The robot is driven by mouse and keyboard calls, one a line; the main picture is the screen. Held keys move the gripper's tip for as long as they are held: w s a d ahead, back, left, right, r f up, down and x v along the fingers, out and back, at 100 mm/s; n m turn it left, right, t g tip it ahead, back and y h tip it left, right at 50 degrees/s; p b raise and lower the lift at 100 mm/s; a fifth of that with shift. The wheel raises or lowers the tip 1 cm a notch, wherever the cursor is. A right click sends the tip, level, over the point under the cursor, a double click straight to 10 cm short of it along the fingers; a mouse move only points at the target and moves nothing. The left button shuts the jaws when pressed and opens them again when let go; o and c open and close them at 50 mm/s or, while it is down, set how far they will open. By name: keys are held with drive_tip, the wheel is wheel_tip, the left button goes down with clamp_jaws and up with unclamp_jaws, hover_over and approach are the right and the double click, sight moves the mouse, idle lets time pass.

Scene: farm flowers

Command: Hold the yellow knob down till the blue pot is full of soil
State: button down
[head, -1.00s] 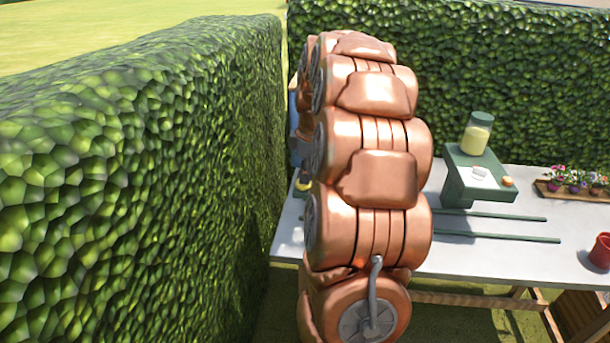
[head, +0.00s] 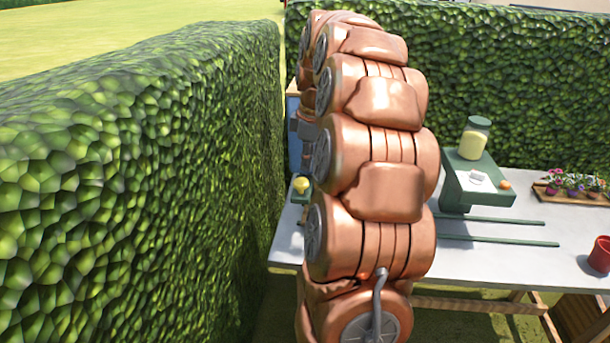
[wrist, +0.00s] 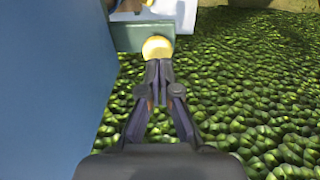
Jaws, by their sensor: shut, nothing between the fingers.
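The yellow knob (head: 301,184) sits on a green block (head: 299,197) at the left end of the table, left of my arm. In the wrist view the round knob (wrist: 157,48) is just beyond my fingertips, against the green block (wrist: 128,37). My gripper (wrist: 159,66) is shut and empty, its tips lined up with the knob; I cannot tell whether they touch it.
A large blue surface (wrist: 45,80) stands close at left in the wrist view. Green hedges (head: 130,170) border the left and back. On the table (head: 490,252) are a green stand (head: 480,185) with a jar, green rails, a flower tray (head: 580,196) and a red pot (head: 600,253).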

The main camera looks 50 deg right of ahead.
wheel_tip(320, 180, up, 8)
drive_tip(key=s+b, duration=0.1)
idle(0.5)
idle(0.4)
